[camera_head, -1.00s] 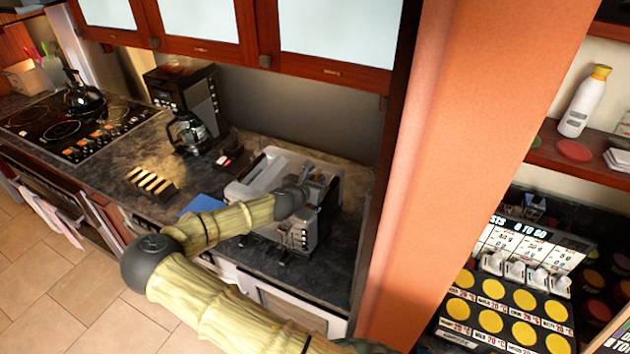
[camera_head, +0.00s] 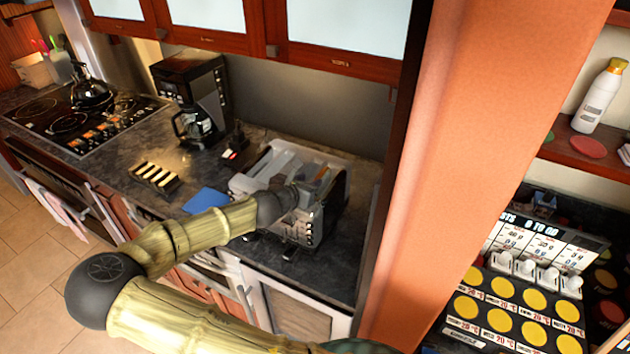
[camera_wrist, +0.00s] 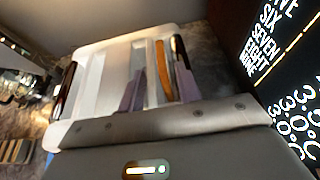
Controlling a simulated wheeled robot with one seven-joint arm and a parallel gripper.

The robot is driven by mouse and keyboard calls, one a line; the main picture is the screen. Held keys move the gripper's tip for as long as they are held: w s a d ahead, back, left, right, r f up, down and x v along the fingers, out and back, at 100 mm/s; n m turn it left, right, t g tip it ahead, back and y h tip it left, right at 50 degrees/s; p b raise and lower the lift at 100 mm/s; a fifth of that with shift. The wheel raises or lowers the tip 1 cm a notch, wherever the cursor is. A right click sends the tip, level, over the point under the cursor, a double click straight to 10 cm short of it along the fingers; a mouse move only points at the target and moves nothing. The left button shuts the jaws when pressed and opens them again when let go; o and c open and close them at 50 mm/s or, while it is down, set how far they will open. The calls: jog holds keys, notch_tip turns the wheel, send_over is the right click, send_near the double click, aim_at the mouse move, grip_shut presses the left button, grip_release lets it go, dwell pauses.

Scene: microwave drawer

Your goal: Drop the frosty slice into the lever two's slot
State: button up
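The white and grey toaster (camera_head: 262,165) stands on the dark counter, with long slots side by side in its top. It fills much of the wrist view (camera_wrist: 92,85). An orange-brown slice (camera_wrist: 163,72) stands on edge in or over a slot; how deep it sits is hidden. My gripper (camera_wrist: 160,85) is over the toaster, with one finger on each side of the slice. A pale gap shows between the slice and the left finger, so the fingers look open. I cannot tell which lever belongs to this slot, or whether the slice is frosty.
A coffee maker (camera_head: 195,95) stands left of the toaster. A rack with pale slices (camera_head: 154,176) and a blue flat item (camera_head: 207,201) lie on the counter. The orange pillar (camera_head: 455,150) closes off the right side. Cabinets (camera_head: 345,65) hang above.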

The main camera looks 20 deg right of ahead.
jog(key=shift+v, duration=1.6)
